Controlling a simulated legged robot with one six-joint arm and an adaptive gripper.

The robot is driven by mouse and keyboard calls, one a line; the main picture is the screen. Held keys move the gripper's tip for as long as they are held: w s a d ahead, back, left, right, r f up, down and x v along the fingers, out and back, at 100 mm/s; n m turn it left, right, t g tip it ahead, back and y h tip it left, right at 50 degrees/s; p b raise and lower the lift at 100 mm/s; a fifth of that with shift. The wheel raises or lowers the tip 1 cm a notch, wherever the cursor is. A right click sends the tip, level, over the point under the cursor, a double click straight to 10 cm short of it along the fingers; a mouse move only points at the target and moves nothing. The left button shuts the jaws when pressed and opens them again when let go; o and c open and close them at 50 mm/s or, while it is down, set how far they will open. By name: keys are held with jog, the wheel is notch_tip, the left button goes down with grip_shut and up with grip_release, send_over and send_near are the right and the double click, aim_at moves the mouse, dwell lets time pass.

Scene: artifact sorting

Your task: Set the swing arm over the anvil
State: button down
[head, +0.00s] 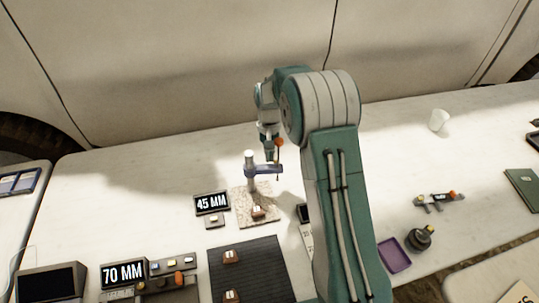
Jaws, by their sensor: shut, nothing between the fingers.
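A measuring stand has a pale upright post (249,167) on a speckled stone base (243,212). A purple-grey swing arm (265,170) reaches out to the right from the post, above the back part of the base. A small brown artifact (258,212) with a white label sits towards the front of the base. I cannot make out the anvil. My gripper (271,153) points down at the right end of the swing arm and is shut. An orange knob (279,142) shows beside it. I cannot tell whether my gripper touches the swing arm.
A 45 MM display (210,204) stands left of the base, a 70 MM display (123,273) at front left. A dark mat (247,283) holds two small artifacts. Right of my arm are a purple tray (394,255), a caliper-like tool (437,201) and a white cup (438,120).

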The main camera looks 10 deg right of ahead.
jog(key=shift+s+d+m, duration=0.15)
jog(key=shift+s+m, duration=0.35)
jog(key=shift+m, duration=0.3)
jog(key=shift+s+m+y, duration=0.4)
jog(key=shift+s+m, duration=0.3)
jog(key=shift+m, duration=0.4)
jog(key=s+a+m+t+y, duration=0.1)
jog(key=s+a+m, duration=0.3)
jog(key=m, duration=0.7)
jog(key=shift+s+t, duration=0.8)
jog(key=shift+s, duration=0.15)
jog(key=v, duration=1.2)
jog(key=shift+d, duration=0.15)
